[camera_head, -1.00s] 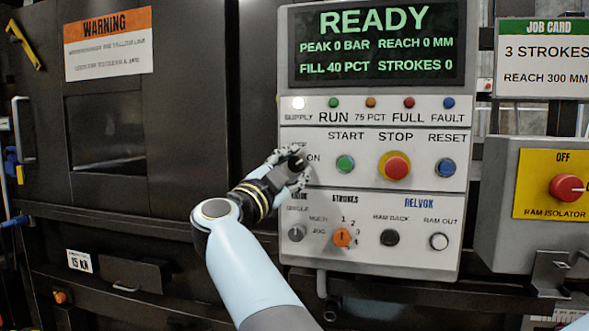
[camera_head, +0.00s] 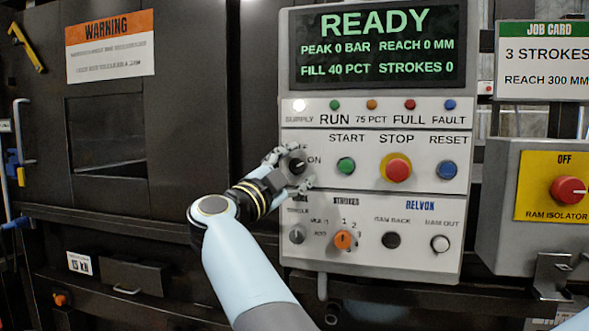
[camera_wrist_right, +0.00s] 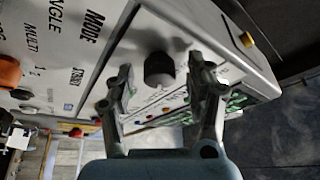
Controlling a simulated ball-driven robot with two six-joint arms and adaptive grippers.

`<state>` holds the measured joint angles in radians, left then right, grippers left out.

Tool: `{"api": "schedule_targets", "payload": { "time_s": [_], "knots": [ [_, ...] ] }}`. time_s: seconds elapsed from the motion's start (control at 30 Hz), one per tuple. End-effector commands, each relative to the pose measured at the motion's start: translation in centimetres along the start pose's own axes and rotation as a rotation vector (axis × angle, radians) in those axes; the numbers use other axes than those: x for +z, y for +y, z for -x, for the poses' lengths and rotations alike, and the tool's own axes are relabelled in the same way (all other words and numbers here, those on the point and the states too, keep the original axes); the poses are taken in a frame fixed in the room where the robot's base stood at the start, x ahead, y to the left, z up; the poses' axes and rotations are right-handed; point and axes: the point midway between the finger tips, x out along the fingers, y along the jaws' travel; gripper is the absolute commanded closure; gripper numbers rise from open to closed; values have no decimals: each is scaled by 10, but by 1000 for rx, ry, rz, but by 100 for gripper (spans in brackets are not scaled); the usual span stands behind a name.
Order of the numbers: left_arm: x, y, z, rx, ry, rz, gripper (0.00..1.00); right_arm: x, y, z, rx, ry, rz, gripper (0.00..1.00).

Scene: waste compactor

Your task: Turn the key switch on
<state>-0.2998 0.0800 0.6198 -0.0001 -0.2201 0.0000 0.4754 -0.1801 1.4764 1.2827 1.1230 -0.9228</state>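The key switch (camera_head: 298,166) is a dark round knob on the grey control panel, just left of the ON label. My right gripper (camera_head: 289,171) is around it in the head view, one finger above left and one below. In the right wrist view the black knob (camera_wrist_right: 158,68) lies beyond the gap between the spread fingers (camera_wrist_right: 163,85), with no visible contact. The gripper is open and empty. The OFF label is partly hidden by a finger. I cannot tell which way the key points. The white supply lamp (camera_head: 299,105) is lit. My left gripper is not in view.
The screen (camera_head: 378,45) reads READY. Start (camera_head: 346,166), stop (camera_head: 397,169) and reset (camera_head: 447,169) buttons sit right of the key. The mode knob (camera_head: 297,234) and orange strokes knob (camera_head: 343,239) are below. A red isolator knob (camera_head: 568,189) is at the far right.

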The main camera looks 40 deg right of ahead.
Motion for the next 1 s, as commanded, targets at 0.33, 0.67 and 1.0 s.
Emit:
{"api": "schedule_targets", "payload": {
  "time_s": [0.33,0.67,1.0],
  "knots": [
    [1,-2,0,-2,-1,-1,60,-7,-10,-3,0,2,-3,45],
    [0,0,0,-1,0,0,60,-44,-62,-20,-2,1,-5,45],
    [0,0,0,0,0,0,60,-56,-80,-26,0,0,0,45]
  ]
}}
